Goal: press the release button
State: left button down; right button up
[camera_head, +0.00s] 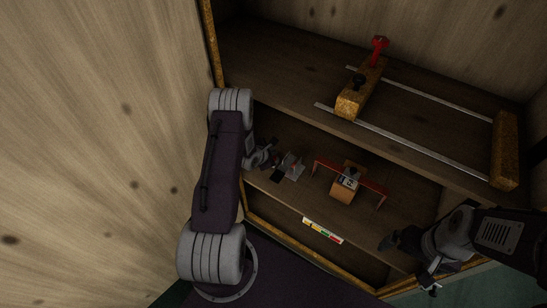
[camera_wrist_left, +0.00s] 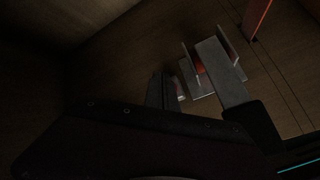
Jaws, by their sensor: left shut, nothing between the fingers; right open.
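A grey metal fixture (camera_head: 291,166) with a small red part sits on the lower shelf, left of the red stand. In the left wrist view the fixture's flat grey bar (camera_wrist_left: 220,70) ends in a black block (camera_wrist_left: 252,135). An orange-red patch (camera_wrist_left: 199,66), possibly the release button, shows between its upright plates, partly covered by the bar. My left gripper (camera_head: 270,158) is shut and empty, just left of the fixture; its dark fingers (camera_wrist_left: 161,91) show beside it. I cannot tell whether they touch it. My right gripper (camera_head: 388,244) is open at the lower right, away from the fixture.
A red stand (camera_head: 368,180) with an orange-brown block (camera_head: 343,187) is right of the fixture. Above, the upper shelf holds metal rails (camera_head: 420,146) and a wooden slider (camera_head: 358,91) with a red knob (camera_head: 380,46). A coloured label (camera_head: 323,230) is on the front edge. A wooden wall stands left.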

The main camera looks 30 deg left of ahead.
pick_arm(q)
jog(key=shift+f, duration=0.1)
dwell(0.6)
jog(key=shift+f, duration=0.3)
jog(key=shift+f+b, duration=0.5)
jog(key=shift+f, duration=0.1)
dwell(0.6)
jog(key=shift+r+p, duration=1)
jog(key=shift+p, duration=0.05)
notch_tip(320, 180, up, 5)
jog(key=p, duration=0.5)
jog(key=shift+r, duration=0.1)
